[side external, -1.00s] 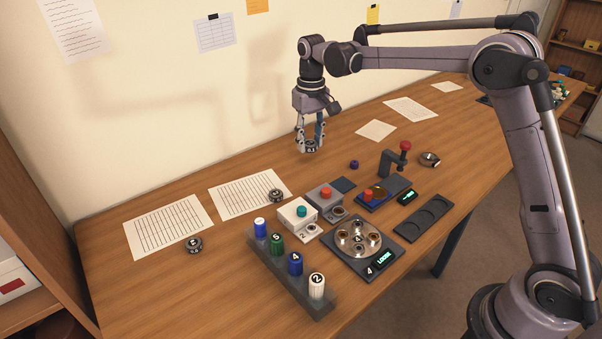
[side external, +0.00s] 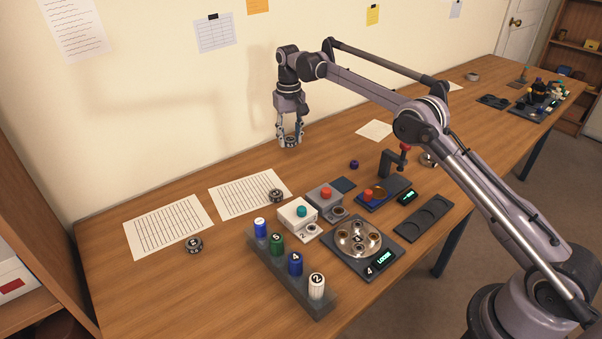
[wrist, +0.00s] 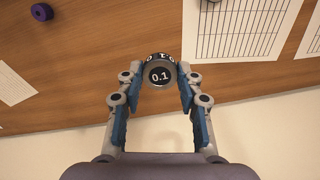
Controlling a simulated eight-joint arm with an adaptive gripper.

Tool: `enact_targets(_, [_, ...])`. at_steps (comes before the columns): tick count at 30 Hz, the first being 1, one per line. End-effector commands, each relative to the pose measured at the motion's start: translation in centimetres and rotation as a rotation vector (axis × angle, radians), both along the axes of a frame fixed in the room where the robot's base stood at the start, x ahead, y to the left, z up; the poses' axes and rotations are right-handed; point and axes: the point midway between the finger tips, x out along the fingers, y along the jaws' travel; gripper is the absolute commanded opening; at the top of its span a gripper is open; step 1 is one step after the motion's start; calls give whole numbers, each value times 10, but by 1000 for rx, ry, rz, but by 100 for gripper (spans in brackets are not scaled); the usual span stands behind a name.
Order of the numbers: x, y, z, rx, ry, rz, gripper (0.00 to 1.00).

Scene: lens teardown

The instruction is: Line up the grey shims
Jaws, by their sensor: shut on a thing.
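My gripper (side external: 290,137) is shut on a grey shim (side external: 290,142), a short round piece held at the back of the table near the wall. A second grey shim (side external: 276,196) lies on the right part of the nearer-wall lined sheet. A third grey shim (side external: 194,244) lies on the wood in front of the left lined sheet. The markings on those two are too small to read.
Lined sheets (side external: 168,226) lie on the left. A rack of numbered cylinders (side external: 285,287), a teal-button block (side external: 298,212), a red-button block (side external: 320,197), a round lens fixture (side external: 360,238) and a dark slotted tray (side external: 424,219) fill the middle. A purple ring (side external: 354,164) lies behind them.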

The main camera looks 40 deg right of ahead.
Motion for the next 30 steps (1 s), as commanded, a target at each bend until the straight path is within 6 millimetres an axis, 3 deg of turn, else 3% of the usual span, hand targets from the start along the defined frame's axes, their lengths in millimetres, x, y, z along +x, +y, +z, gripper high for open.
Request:
enact_targets(6, [0, 0, -24, 0, 0, 1, 0])
enact_targets(14, [0, 0, -38, 0, 0, 1, 0])
enact_targets(30, [0, 0, -88, 0, 0, 1, 0])
